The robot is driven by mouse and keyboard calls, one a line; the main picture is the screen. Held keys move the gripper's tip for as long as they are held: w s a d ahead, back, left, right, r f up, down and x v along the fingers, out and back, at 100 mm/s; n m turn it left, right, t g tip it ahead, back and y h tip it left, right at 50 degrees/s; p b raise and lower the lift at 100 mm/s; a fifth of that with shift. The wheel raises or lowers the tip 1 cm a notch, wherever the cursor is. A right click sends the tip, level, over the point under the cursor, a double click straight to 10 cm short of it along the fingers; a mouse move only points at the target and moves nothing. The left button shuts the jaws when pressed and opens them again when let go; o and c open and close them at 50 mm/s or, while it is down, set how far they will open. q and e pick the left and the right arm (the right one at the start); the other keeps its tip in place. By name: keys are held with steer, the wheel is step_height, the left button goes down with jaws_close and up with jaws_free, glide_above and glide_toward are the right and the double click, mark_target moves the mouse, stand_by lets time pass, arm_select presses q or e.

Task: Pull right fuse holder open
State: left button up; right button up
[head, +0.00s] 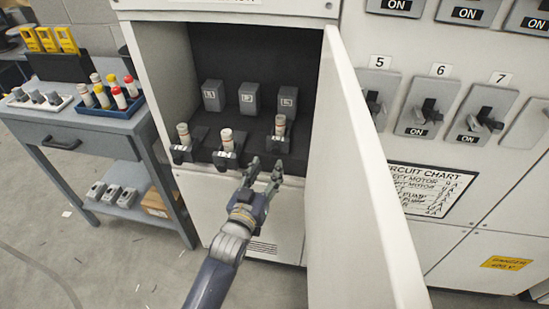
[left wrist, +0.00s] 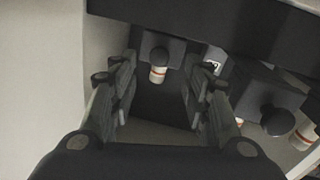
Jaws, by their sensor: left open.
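The right fuse holder (head: 276,143) is a dark block with a knob at its front, in the open cabinet. A pale fuse (head: 280,124) stands up from it. My left gripper (head: 266,168) is open, in front of and just below this holder. I cannot tell how far the holder is tilted out. My right gripper is not in view.
The middle holder (head: 226,158) and left holder (head: 183,152) also carry fuses. The open cabinet door (head: 362,190) stands close on the right. Breaker switches (head: 428,115) line the panel beyond. A workbench (head: 90,128) with a blue fuse tray (head: 112,110) stands at left.

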mark_target(275, 153)
arm_select(q)
steer(key=shift+x, duration=2.7)
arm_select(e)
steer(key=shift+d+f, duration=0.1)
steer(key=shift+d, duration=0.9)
arm_select(q)
steer(key=shift+d, duration=0.1)
steer(key=c, duration=1)
jaws_close()
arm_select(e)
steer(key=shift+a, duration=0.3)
